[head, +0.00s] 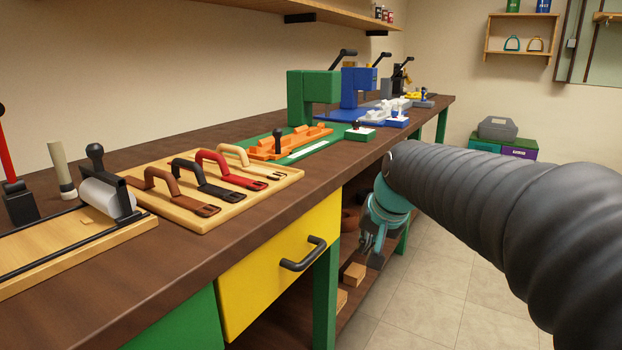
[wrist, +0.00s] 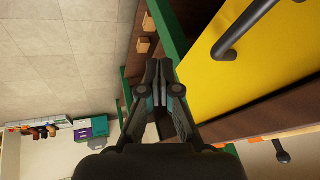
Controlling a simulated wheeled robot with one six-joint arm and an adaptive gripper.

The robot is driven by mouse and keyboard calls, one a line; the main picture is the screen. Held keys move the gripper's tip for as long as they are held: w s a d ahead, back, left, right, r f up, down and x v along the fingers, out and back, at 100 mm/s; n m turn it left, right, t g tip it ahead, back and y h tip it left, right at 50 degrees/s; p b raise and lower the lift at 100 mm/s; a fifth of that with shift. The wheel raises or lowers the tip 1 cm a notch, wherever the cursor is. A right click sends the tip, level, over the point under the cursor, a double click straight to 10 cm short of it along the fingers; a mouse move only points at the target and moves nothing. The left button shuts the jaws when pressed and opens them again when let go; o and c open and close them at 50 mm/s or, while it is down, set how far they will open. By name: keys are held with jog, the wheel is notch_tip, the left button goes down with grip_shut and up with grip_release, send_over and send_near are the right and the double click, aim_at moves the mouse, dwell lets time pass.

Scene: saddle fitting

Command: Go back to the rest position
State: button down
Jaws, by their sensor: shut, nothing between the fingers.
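My gripper (wrist: 158,74) shows in the wrist view with its two fingers together, and nothing is between them. In the head view, my arm reaches in from the right. My gripper (head: 374,252) hangs there below the bench top's front edge, partly hidden in the shade beneath it. It is in front of the open lower shelf, to the right of the yellow drawer (head: 268,268). The drawer also shows in the wrist view (wrist: 262,75), to the right of the fingers.
The wooden bench (head: 262,212) carries a board with several strap handles (head: 222,205), an orange fixture (head: 290,140), and green (head: 312,92) and blue presses. The drawer's black handle (head: 303,256) sticks out near my gripper. Small wood blocks (head: 355,274) lie below. The tiled floor (head: 440,275) is clear.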

jog(key=s+d+f+n, duration=0.1)
jog(key=s+f, duration=0.3)
jog(key=s, duration=0.8)
jog(key=s+d+f+n+h, duration=0.1)
jog(key=s+f, duration=0.3)
jog(key=s, duration=0.7)
jog(key=shift+s+d+n+h, duration=0.35)
jog(key=shift+d+n, duration=0.15)
jog(key=shift+d, duration=0.15)
jog(key=shift+f, duration=0.1)
